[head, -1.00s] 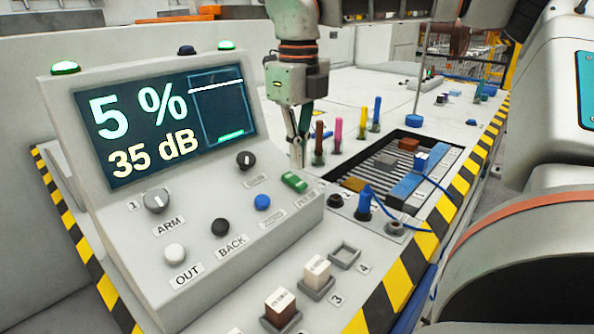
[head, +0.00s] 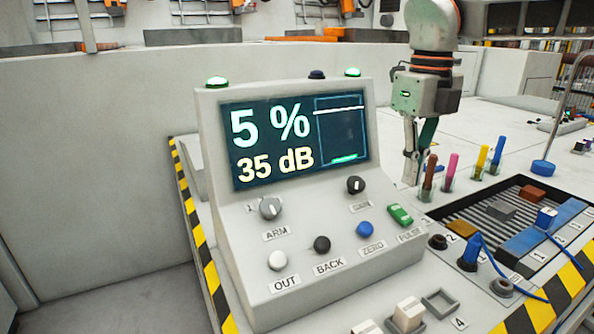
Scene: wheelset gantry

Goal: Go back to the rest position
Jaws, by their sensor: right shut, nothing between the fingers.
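My right gripper (head: 411,184) hangs pointing down behind the right side of the grey control console (head: 310,230). Its fingers are together with nothing between them. It is close to the brown marker (head: 429,172) in its holder; whether they touch I cannot tell. The console screen (head: 294,140) reads 5 % and 35 dB. My left gripper is not in view.
Pink (head: 451,167), yellow (head: 481,160) and blue (head: 497,152) markers stand right of the gripper. A recessed grille tray (head: 459,222) holds coloured blocks. A blue probe (head: 468,252) with a cable stands in front. Striped edging (head: 199,235) borders the bench; floor is clear at left.

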